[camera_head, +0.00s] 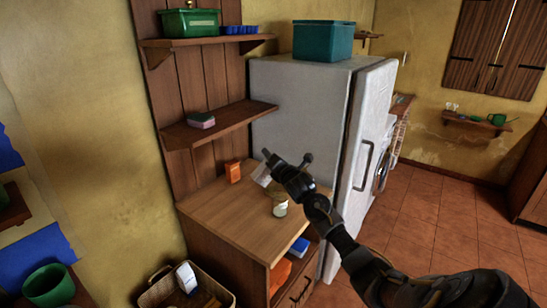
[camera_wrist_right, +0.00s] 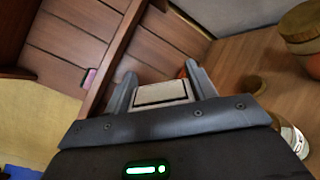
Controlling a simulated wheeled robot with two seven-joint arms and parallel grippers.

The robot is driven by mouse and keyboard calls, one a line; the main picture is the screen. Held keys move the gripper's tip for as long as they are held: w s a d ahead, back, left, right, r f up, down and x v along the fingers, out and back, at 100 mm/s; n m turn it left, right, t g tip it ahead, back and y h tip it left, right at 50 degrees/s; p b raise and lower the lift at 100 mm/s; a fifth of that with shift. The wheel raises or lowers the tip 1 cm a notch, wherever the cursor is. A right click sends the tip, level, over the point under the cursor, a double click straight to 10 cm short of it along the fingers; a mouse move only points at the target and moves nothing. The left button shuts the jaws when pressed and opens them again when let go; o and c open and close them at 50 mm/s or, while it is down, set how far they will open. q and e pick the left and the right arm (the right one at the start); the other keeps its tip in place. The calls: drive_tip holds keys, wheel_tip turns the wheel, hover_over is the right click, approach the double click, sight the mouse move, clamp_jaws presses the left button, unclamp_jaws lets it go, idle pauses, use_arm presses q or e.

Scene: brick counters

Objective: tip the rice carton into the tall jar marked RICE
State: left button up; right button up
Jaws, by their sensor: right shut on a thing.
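My right gripper (camera_head: 270,165) is over the wooden counter (camera_head: 225,207), shut on a pale carton (camera_head: 261,174). The carton sits between both fingers in the right wrist view (camera_wrist_right: 160,92); no writing on it is legible. A jar with a whitish label (camera_head: 281,209) stands on the counter just below my gripper, partly covered by the arm. In the right wrist view, a jar with a wooden lid (camera_wrist_right: 302,22) stands at the upper right, and a labelled jar (camera_wrist_right: 291,138) is partly hidden by my gripper. I cannot read RICE on any jar. My left gripper is out of view.
An orange box (camera_head: 232,171) stands at the counter's back left. The white fridge (camera_head: 300,105) borders the counter behind. A basket (camera_head: 158,292) is below left. The counter's front left is clear.

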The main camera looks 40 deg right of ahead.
drive_tip(key=shift+d+f+m+b, duration=0.2)
drive_tip(key=shift+f+m+b, duration=0.35)
drive_tip(key=shift+f+m, duration=1)
drive_tip(key=shift+s+d+m, duration=0.1)
drive_tip(key=shift+d+m, duration=0.1)
drive_tip(key=shift+m, duration=0.95)
drive_tip(key=m, duration=0.1)
drive_tip(key=m+p, duration=0.1)
drive_tip(key=m, duration=0.1)
drive_tip(key=shift+d, duration=0.35)
drive_tip(key=m, duration=0.1)
drive_tip(key=m+p, duration=0.1)
drive_tip(key=shift+s+d+m, duration=0.15)
drive_tip(key=shift+d+m, duration=0.05)
drive_tip(key=shift+m, duration=0.1)
drive_tip(key=shift+d+f+m+p, duration=0.2)
drive_tip(key=shift+m+p, duration=0.1)
drive_tip(key=shift+m, duration=0.25)
drive_tip(key=shift+d+f+m+p, duration=0.15)
drive_tip(key=shift+m+p, duration=0.15)
drive_tip(key=shift+m, duration=0.25)
